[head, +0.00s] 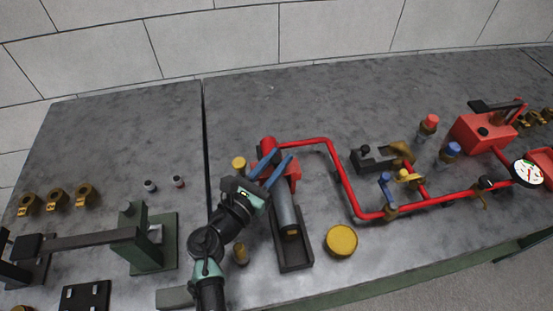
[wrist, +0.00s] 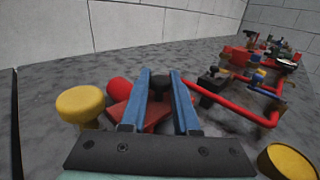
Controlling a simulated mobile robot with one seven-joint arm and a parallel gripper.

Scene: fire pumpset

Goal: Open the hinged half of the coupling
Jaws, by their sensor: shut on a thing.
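The coupling seems to be the red block (head: 294,172) beside the red pipe end, at the head of a grey cylinder (head: 285,208). In the wrist view its red flat half (wrist: 128,112) lies under and left of my fingers. A black knob (wrist: 160,84) stands between the two blue fingers. My gripper (head: 278,161) is over the coupling, its fingers (wrist: 161,77) shut on the knob. The fingers and wrist hide part of the coupling, and the hinge cannot be made out.
A yellow knob (head: 238,163) stands just left of the gripper. A dark tray (head: 294,255) holds the cylinder, with a yellow round cap (head: 341,240) to its right. Red piping (head: 347,190) runs right. A green-based press (head: 145,245) stands left; the back of the table is clear.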

